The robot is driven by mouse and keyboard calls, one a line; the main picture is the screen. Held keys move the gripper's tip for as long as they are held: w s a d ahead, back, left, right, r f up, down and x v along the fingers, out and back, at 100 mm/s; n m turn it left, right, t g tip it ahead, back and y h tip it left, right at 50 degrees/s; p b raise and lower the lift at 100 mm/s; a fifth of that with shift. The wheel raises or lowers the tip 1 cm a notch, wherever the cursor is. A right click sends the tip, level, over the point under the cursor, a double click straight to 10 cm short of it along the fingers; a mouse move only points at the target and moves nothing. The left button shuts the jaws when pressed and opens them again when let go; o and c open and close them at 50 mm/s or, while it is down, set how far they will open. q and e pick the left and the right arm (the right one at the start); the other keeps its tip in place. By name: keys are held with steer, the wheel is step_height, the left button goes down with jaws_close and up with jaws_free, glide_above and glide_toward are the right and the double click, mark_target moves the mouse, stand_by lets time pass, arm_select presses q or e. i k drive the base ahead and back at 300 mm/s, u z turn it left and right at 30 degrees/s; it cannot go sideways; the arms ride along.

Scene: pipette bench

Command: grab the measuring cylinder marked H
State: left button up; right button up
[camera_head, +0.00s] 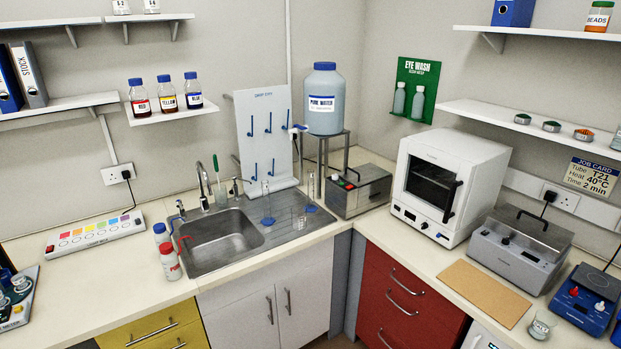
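A tall clear measuring cylinder on a blue foot (267,221) stands on the drainboard right of the sink basin. A second clear cylinder on a blue foot (310,208) stands farther back and to the right, near the grey box. I cannot read a letter on either one, so I cannot tell which is marked H. Neither of my grippers shows in the head view.
The steel sink (215,243) has a tall tap (204,185) behind it. A drying rack (265,130) stands behind the drainboard, and a pure water tank (325,100) stands to its right. White bottles (170,260) stand left of the basin. The front counter corner is clear.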

mark_target(268, 220)
steer(key=z, duration=0.15)
steer(key=i, duration=1.45)
steer(key=u, duration=0.25)
